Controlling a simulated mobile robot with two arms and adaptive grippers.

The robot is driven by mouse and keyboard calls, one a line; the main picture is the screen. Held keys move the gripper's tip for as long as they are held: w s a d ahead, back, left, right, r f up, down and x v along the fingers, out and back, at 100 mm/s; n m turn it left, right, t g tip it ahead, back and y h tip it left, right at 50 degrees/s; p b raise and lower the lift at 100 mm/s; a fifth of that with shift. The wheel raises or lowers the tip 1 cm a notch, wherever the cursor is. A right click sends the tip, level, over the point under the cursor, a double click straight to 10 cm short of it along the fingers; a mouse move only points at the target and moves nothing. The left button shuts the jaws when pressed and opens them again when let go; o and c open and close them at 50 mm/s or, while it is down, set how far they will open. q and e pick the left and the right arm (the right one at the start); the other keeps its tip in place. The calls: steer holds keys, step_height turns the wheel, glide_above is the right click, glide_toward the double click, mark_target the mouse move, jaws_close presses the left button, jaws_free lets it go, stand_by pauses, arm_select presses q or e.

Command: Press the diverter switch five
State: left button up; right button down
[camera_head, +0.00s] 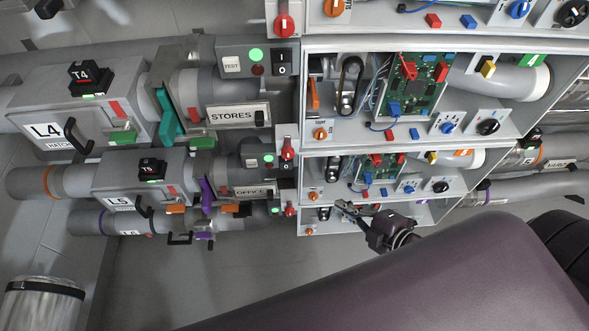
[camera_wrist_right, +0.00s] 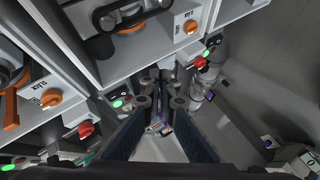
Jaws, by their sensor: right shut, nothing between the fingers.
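In the head view the L5 line, labelled OFFICE, carries a black T5 box (camera_head: 151,169). Its small grey panel has a green light (camera_head: 268,158), and a dark rocker switch (camera_head: 285,167) sits beside it. I cannot read which switch is number five. My right gripper (camera_head: 343,207) is shut and empty, in front of the lowest cabinet bay, to the right of and below that panel. In the right wrist view my right gripper (camera_wrist_right: 160,78) points toward the cabinet edge, between two panels with green lights and red knobs. My left gripper is not in view.
Open cabinet bays hold green circuit boards (camera_head: 415,85), an orange knob (camera_head: 320,135) and blue buttons. A red rotary knob (camera_head: 288,153) stands at the cabinet's left edge; another red knob (camera_wrist_right: 86,130) shows in the wrist view. Bare floor (camera_head: 170,285) lies below the lines.

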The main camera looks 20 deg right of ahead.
steer(key=a+r+n+y, duration=0.3)
steer(key=a+r, duration=0.3)
steer(key=r, duration=0.4)
steer(key=shift+n, duration=0.4)
steer(key=p, duration=0.1)
glide_toward(283, 167)
steer(key=a+x, duration=0.1)
steer(key=x, duration=0.4)
steer(key=shift+w+d+f, duration=0.2)
steer(key=shift+w+d, duration=0.1)
